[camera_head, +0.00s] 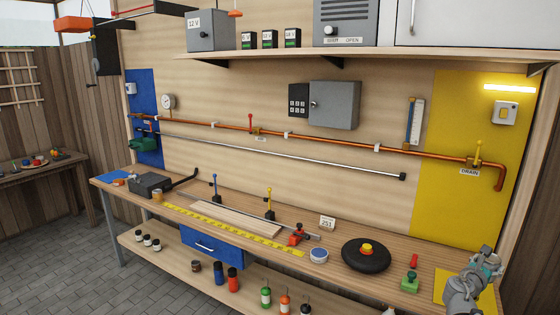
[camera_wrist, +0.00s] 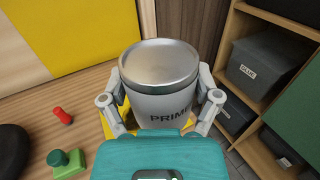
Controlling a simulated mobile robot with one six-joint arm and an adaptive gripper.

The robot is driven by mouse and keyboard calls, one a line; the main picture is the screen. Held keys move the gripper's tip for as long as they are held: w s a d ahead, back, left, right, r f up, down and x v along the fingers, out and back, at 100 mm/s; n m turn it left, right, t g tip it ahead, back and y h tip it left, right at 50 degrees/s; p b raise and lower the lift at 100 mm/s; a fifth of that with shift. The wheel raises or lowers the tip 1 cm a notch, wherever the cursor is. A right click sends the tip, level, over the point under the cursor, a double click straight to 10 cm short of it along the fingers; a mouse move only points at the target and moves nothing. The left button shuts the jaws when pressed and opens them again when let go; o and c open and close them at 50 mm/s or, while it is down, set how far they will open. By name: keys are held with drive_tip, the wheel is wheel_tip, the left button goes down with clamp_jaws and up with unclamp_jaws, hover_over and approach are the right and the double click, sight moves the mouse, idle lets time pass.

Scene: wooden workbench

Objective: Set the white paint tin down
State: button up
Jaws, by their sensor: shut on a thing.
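The white paint tin (camera_wrist: 160,105) fills the middle of the wrist view. It has a shiny metal lid (camera_wrist: 159,63) and dark lettering that reads "PRIME". My gripper (camera_wrist: 160,88) is shut on it, one finger on each side, and the tin looks upright between them. In the head view my gripper (camera_head: 487,265) is at the right end of the workbench, over the yellow mat (camera_head: 448,285). The tin is mostly hidden there by my arm. I cannot tell whether its base touches the mat.
A green stamp-like block (camera_head: 410,281) and a small red item (camera_head: 414,260) lie left of the mat. A black disc with a yellow knob (camera_head: 366,262) is further left. Shelves with grey bins (camera_wrist: 258,68) stand at right in the wrist view. The yellow wall panel is behind.

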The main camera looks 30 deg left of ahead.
wheel_tip(320, 180, up, 6)
drive_tip(key=p, duration=0.5)
drive_tip(key=shift+r, duration=0.25)
drive_tip(key=shift+f, duration=0.1)
